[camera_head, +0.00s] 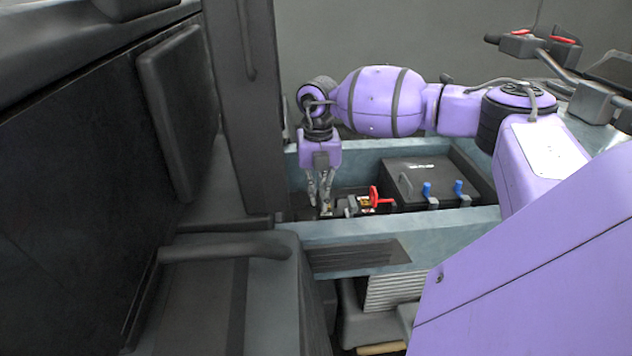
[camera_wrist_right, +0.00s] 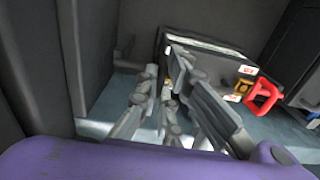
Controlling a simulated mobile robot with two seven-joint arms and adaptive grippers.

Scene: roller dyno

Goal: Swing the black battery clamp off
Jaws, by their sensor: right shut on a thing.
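My right gripper (camera_head: 321,205) reaches down into a blue-grey bay, left of the red switch. In the right wrist view its fingers (camera_wrist_right: 163,82) are closed in around a small dark piece at the left front of a dark box. That piece, taken to be the black battery clamp, is mostly hidden by the fingers, and its shape and angle cannot be made out. The black battery box (camera_head: 428,178) with two blue knobs stands to the right in the head view. My left gripper is not in view.
A red switch handle (camera_head: 379,197) sits just right of the gripper, also in the right wrist view (camera_wrist_right: 263,95). The bay's front rim (camera_head: 440,223) runs close before the gripper. A dark upright post (camera_head: 245,110) stands close on its left.

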